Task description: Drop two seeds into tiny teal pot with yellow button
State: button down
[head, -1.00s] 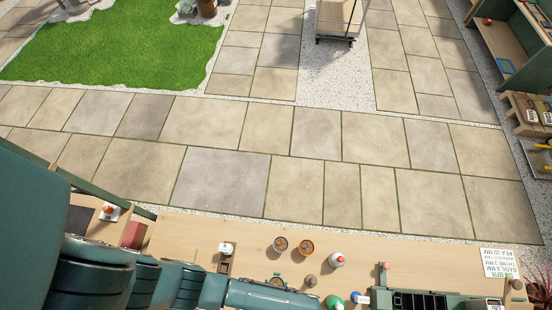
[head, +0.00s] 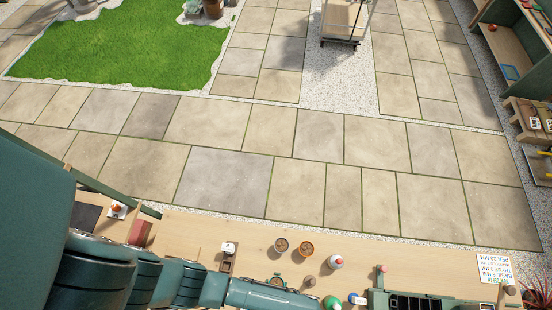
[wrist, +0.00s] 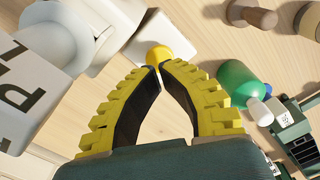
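In the wrist view a rounded yellow button (wrist: 157,54) sits on a white base (wrist: 178,32). My gripper (wrist: 158,67) has yellow toothed fingers with dark inner pads. Its fingertips are together right at the button's near edge, with nothing seen between them; I cannot tell whether they touch it. In the head view my gripper is not seen. A small teal-rimmed round thing with a brown inside, which looks like a pot (head: 277,281), shows at the bench's front edge, partly behind my arm. No seeds can be made out.
A white block with dark letters (wrist: 28,95) fills the wrist view's left side.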

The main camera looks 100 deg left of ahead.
jog(key=shift+f, duration=0.2)
jog(key=shift+f+b, duration=1.6)
jog(key=shift+f, duration=0.4)
jog(key=shift+r, duration=0.1)
jog(key=shift+r+p, duration=2.15)
jog(key=shift+p, duration=0.25)
jog(key=shift+r, duration=0.1)
notch_tip(320, 180, up, 5)
jog(key=p, duration=0.5)
